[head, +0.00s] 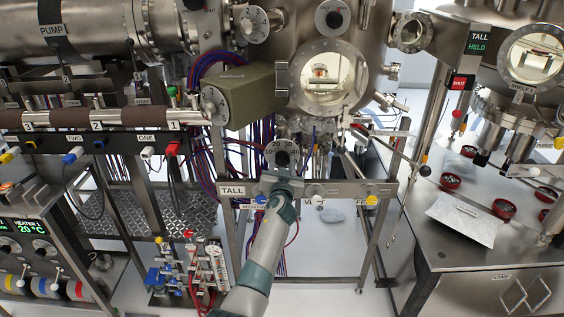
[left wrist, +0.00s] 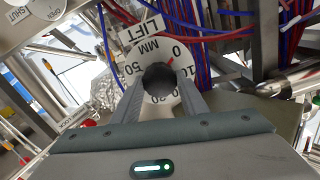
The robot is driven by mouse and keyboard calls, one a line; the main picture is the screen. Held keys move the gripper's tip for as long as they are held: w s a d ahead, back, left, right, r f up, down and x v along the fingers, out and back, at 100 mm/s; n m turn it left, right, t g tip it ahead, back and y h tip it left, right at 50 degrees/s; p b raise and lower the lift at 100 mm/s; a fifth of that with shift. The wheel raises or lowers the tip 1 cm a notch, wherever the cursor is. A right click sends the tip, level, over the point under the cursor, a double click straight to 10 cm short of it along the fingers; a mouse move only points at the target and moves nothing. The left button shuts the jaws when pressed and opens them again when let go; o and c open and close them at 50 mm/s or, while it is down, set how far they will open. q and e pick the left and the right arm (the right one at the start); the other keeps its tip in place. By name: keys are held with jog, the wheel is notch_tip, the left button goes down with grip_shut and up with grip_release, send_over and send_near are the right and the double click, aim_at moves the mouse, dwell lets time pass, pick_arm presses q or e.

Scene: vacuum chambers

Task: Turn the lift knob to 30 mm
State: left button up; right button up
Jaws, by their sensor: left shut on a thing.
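The lift knob is a dark round knob (left wrist: 159,79) in the middle of a pale round dial (left wrist: 182,84) in the left wrist view. A label (left wrist: 140,38) beside it reads LIFT MM. A small red mark shows on the upper right of the dial, near the 0. In the head view the dial (head: 282,147) sits below the round chamber window, with 20 and 30 readable along its top. My left gripper (left wrist: 160,85) has its two fingers around the knob, shut on it. In the head view the left gripper (head: 283,168) covers the dial's lower part. My right gripper is in neither view.
A rail with a TALL label (head: 233,190) and coloured knobs runs just below the dial. A green-grey box (head: 241,92) with another dial is at upper left. Red and blue cables hang behind. A steel table (head: 470,235) stands at right.

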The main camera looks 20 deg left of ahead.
pick_arm(q)
jog(key=c, duration=0.3)
